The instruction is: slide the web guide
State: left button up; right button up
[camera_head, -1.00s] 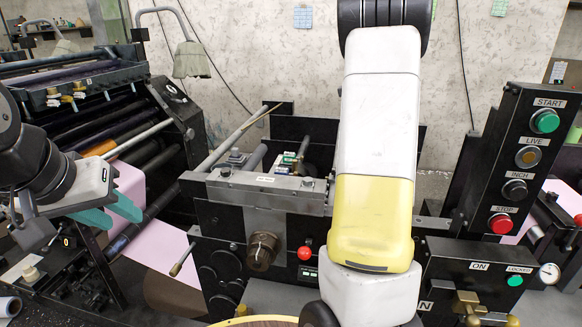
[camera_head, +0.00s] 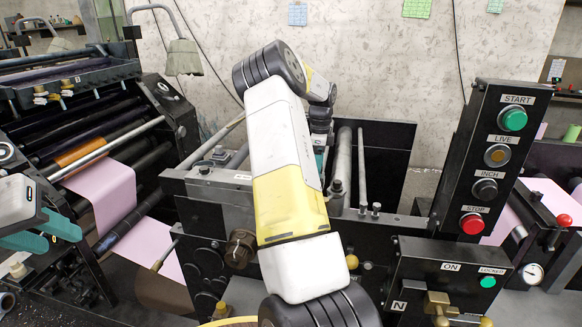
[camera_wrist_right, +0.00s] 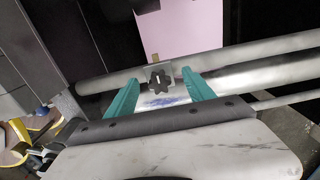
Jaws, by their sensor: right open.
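In the right wrist view, a small metal bracket with a dark star-shaped knob (camera_wrist_right: 160,80), which looks like the web guide, sits on a silver bar (camera_wrist_right: 225,58). My right gripper (camera_wrist_right: 160,78) is open, its teal fingers on either side of the knob with gaps visible; I cannot tell if either touches the bracket. In the head view my right arm hides most of this spot, and only a bit of the right gripper (camera_head: 319,155) shows behind the machine's front beam. My left gripper (camera_head: 63,238) is open and empty at the left.
A pink web (camera_head: 105,195) runs over rollers at the left; pink also shows behind the bar in the wrist view (camera_wrist_right: 185,28). A button panel (camera_head: 490,160) stands at the right above a box with a brass valve (camera_head: 438,304). Rods (camera_head: 342,160) lie close to the right gripper.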

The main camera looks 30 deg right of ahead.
jog(key=shift+f, duration=0.75)
grip_shut()
